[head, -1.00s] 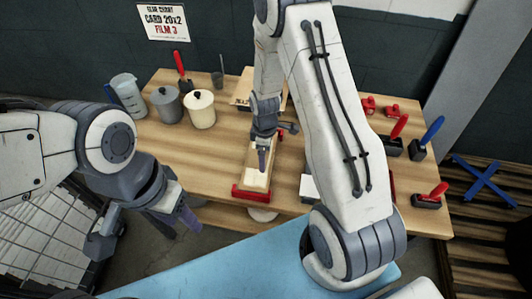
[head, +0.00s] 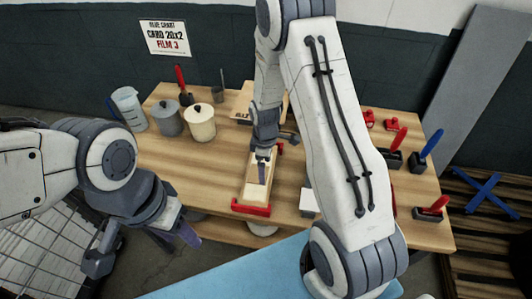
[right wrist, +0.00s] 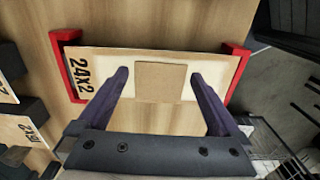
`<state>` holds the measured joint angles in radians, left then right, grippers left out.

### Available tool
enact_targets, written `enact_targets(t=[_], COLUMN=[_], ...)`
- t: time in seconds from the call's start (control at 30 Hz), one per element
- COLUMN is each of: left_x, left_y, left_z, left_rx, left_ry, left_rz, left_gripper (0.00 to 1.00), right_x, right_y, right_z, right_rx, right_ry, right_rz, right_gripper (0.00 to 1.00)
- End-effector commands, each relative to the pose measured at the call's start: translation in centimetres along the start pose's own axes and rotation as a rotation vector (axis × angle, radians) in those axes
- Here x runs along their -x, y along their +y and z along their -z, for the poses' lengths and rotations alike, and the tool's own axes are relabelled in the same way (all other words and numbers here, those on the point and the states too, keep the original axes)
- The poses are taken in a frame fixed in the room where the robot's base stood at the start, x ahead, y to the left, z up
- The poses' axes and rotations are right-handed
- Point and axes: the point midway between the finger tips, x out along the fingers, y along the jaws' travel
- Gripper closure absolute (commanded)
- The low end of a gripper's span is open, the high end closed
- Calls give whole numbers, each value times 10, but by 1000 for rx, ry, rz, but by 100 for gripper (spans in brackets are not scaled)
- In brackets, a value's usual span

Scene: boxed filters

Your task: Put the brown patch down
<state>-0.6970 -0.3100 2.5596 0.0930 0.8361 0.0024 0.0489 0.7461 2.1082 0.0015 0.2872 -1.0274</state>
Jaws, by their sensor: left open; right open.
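The brown patch (right wrist: 161,82) is a square lying flat on a pale panel (right wrist: 205,68) marked "24x2", set between two red end pieces. My right gripper (right wrist: 162,95) is open, with its two dark purple fingers apart on either side of the patch and not touching it in the right wrist view. In the head view the right gripper (head: 262,170) is over the panel (head: 253,192), and the patch cannot be made out there. My left gripper (head: 178,236) is open and empty, off the left front of the table.
The wooden table (head: 200,170) holds a grey pot (head: 168,118), a cream lidded pot (head: 200,122) and a measuring jug (head: 128,108) at the left. Red- and blue-handled tools (head: 428,150) stand at the right. Another panel (right wrist: 20,130) lies beside the first.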

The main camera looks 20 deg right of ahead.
Motion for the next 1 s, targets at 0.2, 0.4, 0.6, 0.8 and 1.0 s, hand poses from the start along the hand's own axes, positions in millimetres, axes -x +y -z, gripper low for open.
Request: enact_targets(t=[0.2,0.4,0.6,0.8,1.0], left_x=[-13,-19,-22,-21,-21], left_y=[-1,-1,-2,-2,-2], left_z=[-1,-1,-1,-1,-1], left_rx=[-1,-1,-1,-1,-1], left_ry=[-1,-1,-1,0,0], left_rz=[0,0,0,0,0], left_gripper=[50,50,50,50,50], right_x=[44,81,102,142,186], right_y=[2,1,-1,-67,-191], right_z=[1,0,1,33,39], right_rx=[0,-1,-2,-61,-199], right_ry=[4,3,2,24,57], right_rz=[-7,-5,-3,-6,19], right_gripper=[0,0,0,0,0])
